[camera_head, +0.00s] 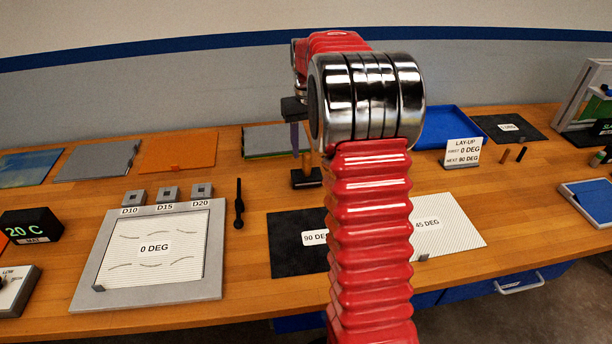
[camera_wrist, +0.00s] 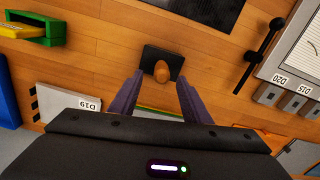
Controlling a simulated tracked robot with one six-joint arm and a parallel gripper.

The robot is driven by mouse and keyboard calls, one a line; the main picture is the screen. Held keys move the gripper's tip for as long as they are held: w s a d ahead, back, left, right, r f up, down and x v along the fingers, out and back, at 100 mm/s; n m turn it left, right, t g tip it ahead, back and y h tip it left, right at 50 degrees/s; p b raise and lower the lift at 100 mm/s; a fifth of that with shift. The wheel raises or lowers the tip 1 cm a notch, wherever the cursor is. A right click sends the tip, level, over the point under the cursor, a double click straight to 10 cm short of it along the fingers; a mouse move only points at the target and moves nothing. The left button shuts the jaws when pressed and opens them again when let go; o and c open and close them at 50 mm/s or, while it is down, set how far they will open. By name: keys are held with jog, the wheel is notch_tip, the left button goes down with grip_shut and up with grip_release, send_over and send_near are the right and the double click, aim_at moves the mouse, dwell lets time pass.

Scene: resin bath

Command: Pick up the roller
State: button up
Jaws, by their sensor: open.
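An upright wooden handle, which looks like the roller's (camera_head: 307,164), stands in a small black stand (camera_head: 306,181) behind the middle of the table. In the wrist view the rounded brown top of the roller (camera_wrist: 162,71) shows over the black stand (camera_wrist: 150,55). My gripper (camera_head: 296,152) points down just above it, with one purple finger clear in the head view. In the wrist view my gripper (camera_wrist: 160,76) is open, its two fingers on either side of the handle with gaps. I cannot tell how far down the fingers reach. The roller's lower end is hidden.
A slim black tool (camera_head: 239,204) lies left of the stand, beside the grey-framed 0 DEG board (camera_head: 85,290). A grey sheet stack (camera_head: 262,139) lies behind. A black 90 DEG sheet (camera_head: 290,258) lies in front. A green and yellow item (camera_wrist: 45,28) shows in the wrist view.

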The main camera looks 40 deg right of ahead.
aim_at(307, 153)
jog(key=shift+a+f, duration=0.15)
jog(key=shift+f, duration=2.45)
jog(key=shift+c, duration=0.6)
grip_shut()
